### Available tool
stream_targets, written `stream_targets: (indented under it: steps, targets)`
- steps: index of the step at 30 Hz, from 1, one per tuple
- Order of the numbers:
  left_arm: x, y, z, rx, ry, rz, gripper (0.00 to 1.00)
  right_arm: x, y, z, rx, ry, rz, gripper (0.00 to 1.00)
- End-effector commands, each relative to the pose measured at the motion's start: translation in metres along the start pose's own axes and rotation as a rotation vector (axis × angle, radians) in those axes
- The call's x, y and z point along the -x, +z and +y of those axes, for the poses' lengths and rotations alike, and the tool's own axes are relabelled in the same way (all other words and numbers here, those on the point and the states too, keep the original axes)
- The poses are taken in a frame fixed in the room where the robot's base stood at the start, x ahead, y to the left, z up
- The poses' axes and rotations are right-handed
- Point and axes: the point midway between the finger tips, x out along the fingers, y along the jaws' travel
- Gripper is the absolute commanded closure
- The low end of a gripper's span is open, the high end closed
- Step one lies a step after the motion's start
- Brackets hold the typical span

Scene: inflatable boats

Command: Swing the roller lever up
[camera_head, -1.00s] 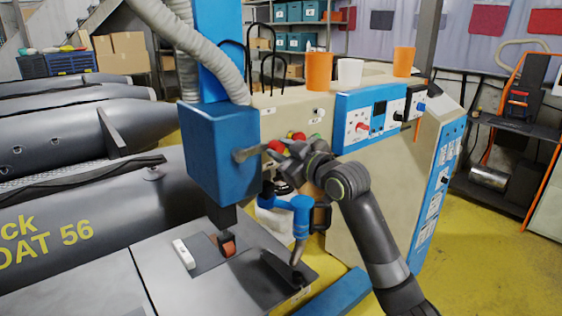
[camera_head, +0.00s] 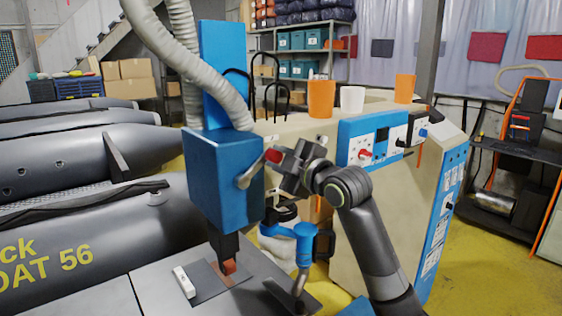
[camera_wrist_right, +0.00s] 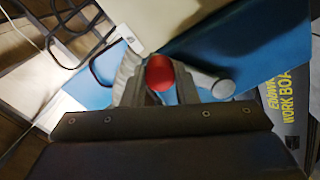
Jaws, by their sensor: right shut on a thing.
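The roller lever (camera_head: 250,175) is a grey arm with a red knob, on the side of the blue machine head (camera_head: 212,185). It slants up to the right from its pivot. My right gripper (camera_head: 279,158) is shut on the red knob at the lever's end. The red knob (camera_wrist_right: 159,73) also shows between the fingers in the right wrist view. The orange-red roller (camera_head: 228,267) sits below the head, at the grey sheet on the table. My left gripper is not in view.
The beige machine body (camera_head: 345,225) with a blue control panel (camera_head: 372,141) is close behind my right arm. Grey boats (camera_head: 80,160) lie at the left.

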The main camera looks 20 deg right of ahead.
Motion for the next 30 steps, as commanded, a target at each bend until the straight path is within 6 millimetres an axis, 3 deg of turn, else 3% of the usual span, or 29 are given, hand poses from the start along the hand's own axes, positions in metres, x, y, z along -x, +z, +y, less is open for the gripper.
stream_targets:
  steps: [12, 13, 17, 30]
  targets:
    - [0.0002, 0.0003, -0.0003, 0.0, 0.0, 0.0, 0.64, 0.0003, -0.0018, 0.0019, 0.013, 0.004, 0.002, 1.0]
    - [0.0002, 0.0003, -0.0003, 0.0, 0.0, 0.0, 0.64, 0.0003, -0.0018, 0.002, 0.013, 0.004, 0.002, 0.71]
    - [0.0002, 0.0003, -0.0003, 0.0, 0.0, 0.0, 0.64, 0.0003, -0.0016, 0.0017, 0.012, 0.004, 0.002, 0.54]
    - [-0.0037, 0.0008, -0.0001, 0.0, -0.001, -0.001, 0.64, 0.0087, -0.0001, 0.0004, 0.012, 0.003, 0.001, 0.52]
